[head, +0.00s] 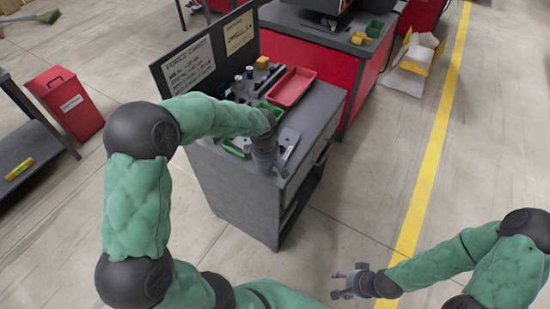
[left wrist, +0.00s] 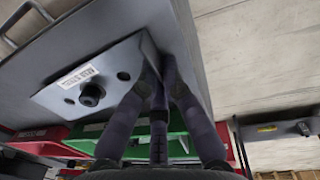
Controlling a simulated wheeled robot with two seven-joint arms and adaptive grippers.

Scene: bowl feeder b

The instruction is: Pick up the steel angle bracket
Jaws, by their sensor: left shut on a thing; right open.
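The steel angle bracket (left wrist: 105,78) is a light grey plate with a white label, holes and a dark round knob, and it fills the middle left of the left wrist view. In the head view the bracket (head: 289,139) shows partly beside my left gripper (head: 276,168), at the right front of the grey bench. My left gripper (left wrist: 168,78) is shut on the bracket's edge, its dark fingers on both sides. I cannot tell whether the bracket is clear of the bench top. My right gripper (head: 349,284) is open and empty, low over the floor.
The grey bench (head: 240,192) carries a red tray (head: 292,87), a green tray (head: 236,149) and small parts. A dark sign board (head: 207,54) stands along its back. A red bin (head: 66,103) stands at left. The floor in front is clear.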

